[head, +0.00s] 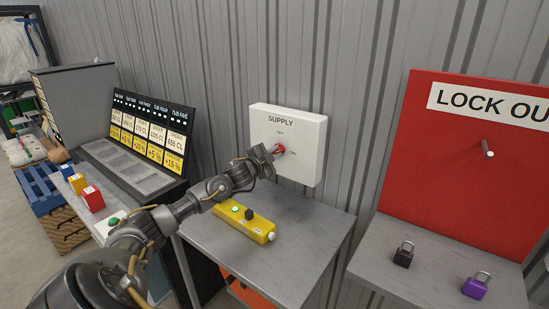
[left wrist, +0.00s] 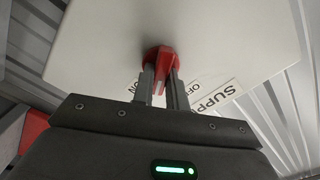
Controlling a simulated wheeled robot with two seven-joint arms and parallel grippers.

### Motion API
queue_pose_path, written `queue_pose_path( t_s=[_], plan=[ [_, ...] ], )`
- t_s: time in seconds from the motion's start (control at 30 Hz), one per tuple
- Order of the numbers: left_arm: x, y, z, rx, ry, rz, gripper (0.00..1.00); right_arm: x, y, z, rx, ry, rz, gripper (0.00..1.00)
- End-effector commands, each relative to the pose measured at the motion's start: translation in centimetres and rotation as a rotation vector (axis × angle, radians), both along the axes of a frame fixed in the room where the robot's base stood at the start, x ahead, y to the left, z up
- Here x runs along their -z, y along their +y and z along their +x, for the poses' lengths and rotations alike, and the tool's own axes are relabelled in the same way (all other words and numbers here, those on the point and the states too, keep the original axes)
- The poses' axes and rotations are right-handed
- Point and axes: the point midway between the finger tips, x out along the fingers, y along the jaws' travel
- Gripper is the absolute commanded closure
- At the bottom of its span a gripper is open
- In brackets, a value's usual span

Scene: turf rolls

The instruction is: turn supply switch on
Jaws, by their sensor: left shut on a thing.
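The white supply box (head: 302,160) hangs on the corrugated wall, marked SUPPLY, with small labels beside a red knob (head: 280,149). My left gripper (head: 272,151) reaches up to the front of the box, at the knob. In the left wrist view the two fingers (left wrist: 160,88) are shut on the red knob (left wrist: 158,57), one on each side. The box face (left wrist: 100,40) fills the background there, with the SUPPLY and OFF labels upside down. The knob's exact pointing is hard to tell. My right gripper is not in view.
A yellow control box (head: 250,222) with a lit green button lies on the grey table (head: 290,245) below. A red lock-out board (head: 450,150) stands right, with a black padlock (head: 404,254) and a purple padlock (head: 476,286) on its shelf. A tub display (head: 150,138) stands left.

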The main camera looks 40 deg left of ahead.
Motion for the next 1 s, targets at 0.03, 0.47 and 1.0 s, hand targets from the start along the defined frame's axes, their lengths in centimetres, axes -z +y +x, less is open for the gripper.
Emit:
queue_pose_path(
  t_s=[0.03, 0.47, 1.0],
  plan=[
    [0.4, -0.1, 0.0, 0.002, 0.004, 0.046, 1.0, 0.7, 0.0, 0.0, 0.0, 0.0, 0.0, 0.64],
    [0.5, -0.1, 0.0, 0.003, 0.045, 0.391, 1.0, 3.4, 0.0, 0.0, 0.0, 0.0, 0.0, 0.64],
    [0.5, -0.1, 0.0, 0.002, 0.064, 0.553, 1.0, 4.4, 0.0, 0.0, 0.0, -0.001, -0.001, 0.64]
  ],
)
